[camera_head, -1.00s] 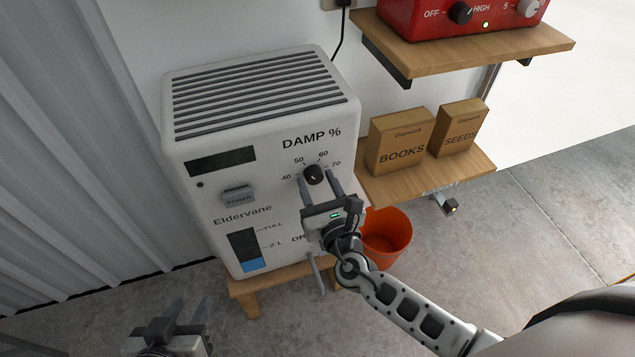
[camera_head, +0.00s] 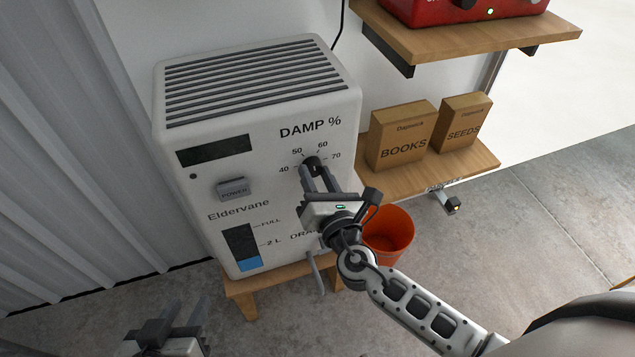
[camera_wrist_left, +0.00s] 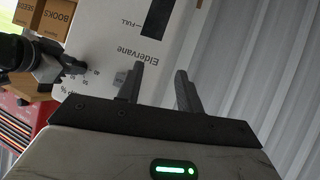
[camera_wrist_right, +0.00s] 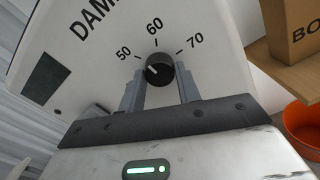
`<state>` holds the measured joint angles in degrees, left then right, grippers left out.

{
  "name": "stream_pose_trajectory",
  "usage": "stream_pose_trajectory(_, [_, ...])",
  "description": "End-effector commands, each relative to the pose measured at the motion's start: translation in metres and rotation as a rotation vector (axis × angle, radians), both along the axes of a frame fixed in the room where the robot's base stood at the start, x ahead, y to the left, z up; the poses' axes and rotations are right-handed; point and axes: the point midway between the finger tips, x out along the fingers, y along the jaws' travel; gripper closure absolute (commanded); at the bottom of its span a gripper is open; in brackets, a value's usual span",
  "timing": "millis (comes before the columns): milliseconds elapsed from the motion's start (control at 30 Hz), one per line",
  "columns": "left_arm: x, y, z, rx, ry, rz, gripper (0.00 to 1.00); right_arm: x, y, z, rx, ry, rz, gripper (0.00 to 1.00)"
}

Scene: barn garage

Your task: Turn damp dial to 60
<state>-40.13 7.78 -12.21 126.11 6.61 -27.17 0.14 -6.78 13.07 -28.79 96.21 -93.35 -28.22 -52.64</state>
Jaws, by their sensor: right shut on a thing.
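The black damp dial (camera_head: 312,161) is on the front of the white Eldervane dehumidifier (camera_head: 245,180), under the words DAMP %. In the right wrist view the dial (camera_wrist_right: 160,69) has a white mark pointing up and left, roughly toward 50. The 60 lies above the dial and the 70 to its right. My right gripper (camera_head: 315,175) is shut on the dial, one finger on each side; its fingers (camera_wrist_right: 158,92) partly cover the dial's lower edge. My left gripper (camera_head: 172,320) is at the lower left, open and empty, away from the machine's front; its fingers (camera_wrist_left: 162,82) are apart.
The dehumidifier stands on a low wooden stand (camera_head: 240,292). An orange bucket (camera_head: 390,238) is on the floor to its right. A wooden shelf (camera_head: 470,170) holds BOOKS and SEEDS boxes; a red machine (camera_head: 470,8) is on the shelf above. Corrugated wall is at left.

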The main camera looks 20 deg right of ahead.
Motion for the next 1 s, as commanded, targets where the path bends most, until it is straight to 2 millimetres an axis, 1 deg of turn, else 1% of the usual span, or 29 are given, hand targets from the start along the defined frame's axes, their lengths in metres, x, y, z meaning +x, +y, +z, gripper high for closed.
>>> stream_pose_trajectory(33, [0.000, 0.000, -0.007, 0.001, -0.003, 0.000, 0.63, 0.000, 0.001, -0.004, 0.047, 0.000, 0.001, 0.90])
stream_pose_trajectory(100, [0.000, 0.000, -0.010, 0.003, -0.008, -0.001, 0.63, 0.000, 0.001, -0.003, 0.113, 0.002, 0.001, 0.90])
stream_pose_trajectory(500, [0.003, -0.001, -0.014, 0.004, -0.049, -0.004, 0.63, 0.000, 0.001, -0.001, 0.445, 0.014, 0.001, 0.90])
stream_pose_trajectory(700, [0.002, -0.001, -0.018, 0.007, -0.052, -0.008, 0.63, 0.000, 0.001, 0.000, 0.549, 0.017, 0.001, 0.90])
stream_pose_trajectory(1000, [0.001, -0.002, -0.016, 0.007, -0.060, -0.011, 0.63, 0.000, 0.001, 0.001, 0.617, 0.020, 0.002, 0.90])
